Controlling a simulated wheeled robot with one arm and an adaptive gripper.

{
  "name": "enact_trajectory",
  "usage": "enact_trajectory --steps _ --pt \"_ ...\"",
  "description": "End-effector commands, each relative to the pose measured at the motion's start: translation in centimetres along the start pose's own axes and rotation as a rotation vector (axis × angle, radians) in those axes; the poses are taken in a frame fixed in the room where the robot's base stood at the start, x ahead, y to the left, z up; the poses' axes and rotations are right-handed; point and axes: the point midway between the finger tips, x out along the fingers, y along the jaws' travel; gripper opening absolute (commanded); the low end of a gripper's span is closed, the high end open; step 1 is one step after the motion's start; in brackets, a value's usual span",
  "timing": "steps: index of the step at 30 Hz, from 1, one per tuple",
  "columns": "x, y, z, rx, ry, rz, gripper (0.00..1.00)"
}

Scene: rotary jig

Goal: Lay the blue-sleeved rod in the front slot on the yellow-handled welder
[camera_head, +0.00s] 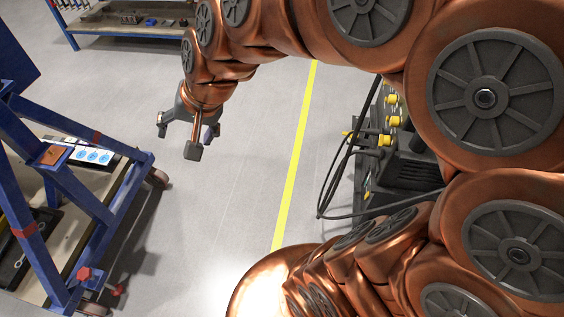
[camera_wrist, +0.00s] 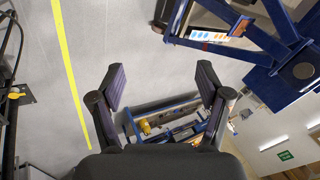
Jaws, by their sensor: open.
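My gripper (camera_head: 186,140) hangs over the bare grey floor, left of the yellow floor line, in the head view. In the wrist view its two dark fingers stand wide apart (camera_wrist: 161,84), with nothing between the pads. A black machine (camera_head: 408,168) with yellow knobs and black cables stands at the right, partly behind my arm; I cannot tell whether it is the yellow-handled welder. I cannot make out the blue-sleeved rod or a front slot in either view.
A blue wheeled frame (camera_head: 120,195) with a lower shelf stands at the left, near my gripper. A blue bench (camera_head: 130,28) stands at the back left. Black cables (camera_head: 337,175) loop beside the machine. The floor between frame and yellow line (camera_head: 295,160) is clear.

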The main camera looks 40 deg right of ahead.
Motion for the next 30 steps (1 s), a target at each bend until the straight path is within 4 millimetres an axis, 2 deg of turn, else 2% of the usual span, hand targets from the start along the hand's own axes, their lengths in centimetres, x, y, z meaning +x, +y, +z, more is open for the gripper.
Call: enact_trajectory --steps 1,3,6,9,12,18,25,30 --pt "-0.1 2.4 2.9 -0.088 -0.068 0.072 0.77" --pt "-0.6 5.9 6.4 -0.204 -0.167 0.170 0.77" --pt "-1.9 10.4 10.4 -0.334 -0.301 0.285 0.77" --pt "-3.3 14.0 13.1 -0.417 -0.409 0.369 0.77" --pt "-4.4 16.0 14.8 -0.464 -0.477 0.417 0.77" --pt "-5.0 16.9 15.4 -0.488 -0.509 0.439 0.77" --pt "-5.1 16.8 15.3 -0.486 -0.507 0.438 0.77" --pt "-6.7 15.9 14.9 -0.485 -0.507 0.437 0.77"
